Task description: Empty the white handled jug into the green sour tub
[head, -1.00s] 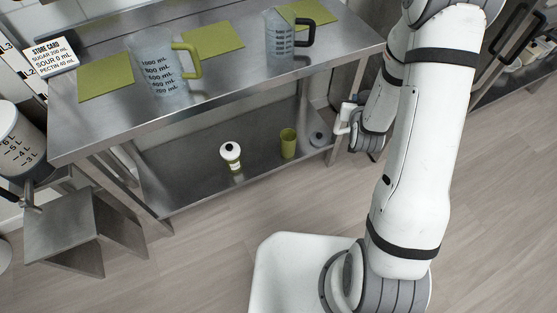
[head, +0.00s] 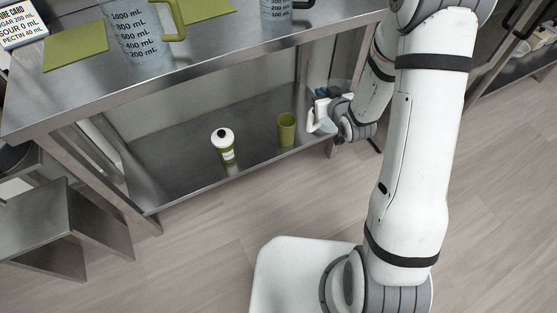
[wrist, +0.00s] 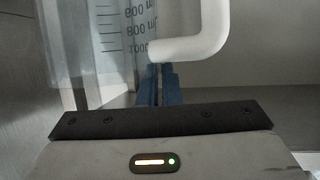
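The white handle (wrist: 207,35) of the clear jug (wrist: 105,25) shows large in the wrist view, with upside-down mL marks on its wall. My gripper's blue fingers (wrist: 160,85) are close together at the handle's end and look shut on the jug; the exact contact is hidden. In the head view my gripper (head: 328,100) is at the lower shelf's right end, right of an open green tub (head: 286,130). A white bottle with a green band (head: 223,147) stands left of that tub. I cannot read a sour label on either.
The steel lower shelf (head: 180,185) has free room around the tub and bottle. Above it, the tabletop (head: 75,95) holds a green-handled jug (head: 130,32), a second jug (head: 282,8) and green mats (head: 75,52). A store card (head: 20,25) stands at the left. A table leg is beside my arm.

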